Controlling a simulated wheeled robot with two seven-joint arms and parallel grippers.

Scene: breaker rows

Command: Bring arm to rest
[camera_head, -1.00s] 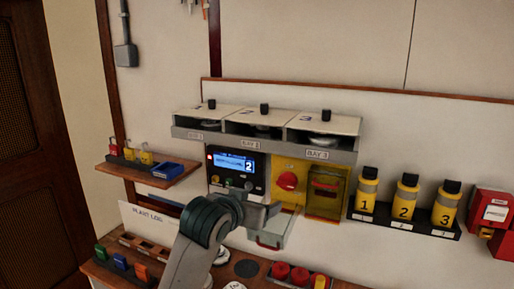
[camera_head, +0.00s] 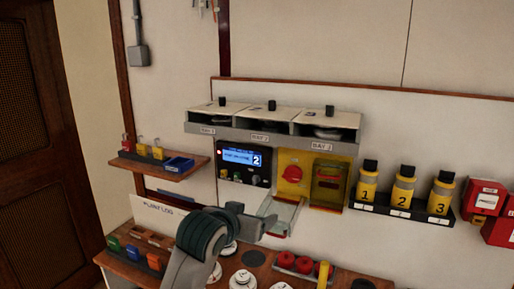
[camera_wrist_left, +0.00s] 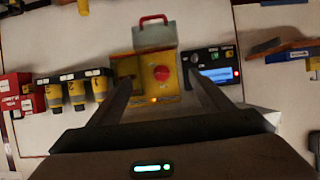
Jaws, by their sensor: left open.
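My left arm comes up from the bottom in the head view, and its gripper (camera_head: 257,216) stands over the bench in front of the control panel. In the left wrist view the two fingers of my left gripper (camera_wrist_left: 158,95) are spread wide with nothing between them. Beyond them I see the yellow switch box with a red knob (camera_wrist_left: 163,74) and the clear flap with a red handle (camera_wrist_left: 153,35). In the head view the yellow box (camera_head: 293,188) is just behind the gripper, and the flap (camera_head: 280,215) hangs lowered. My right gripper is not in view.
The panel with a blue display (camera_head: 242,158) is on the wall under the bay shelf (camera_head: 262,137). Several yellow numbered canisters (camera_head: 402,190) stand at right. A small shelf with padlocks (camera_head: 158,163) is at left. Red knobs (camera_head: 295,263) and pale discs (camera_head: 242,280) are on the bench.

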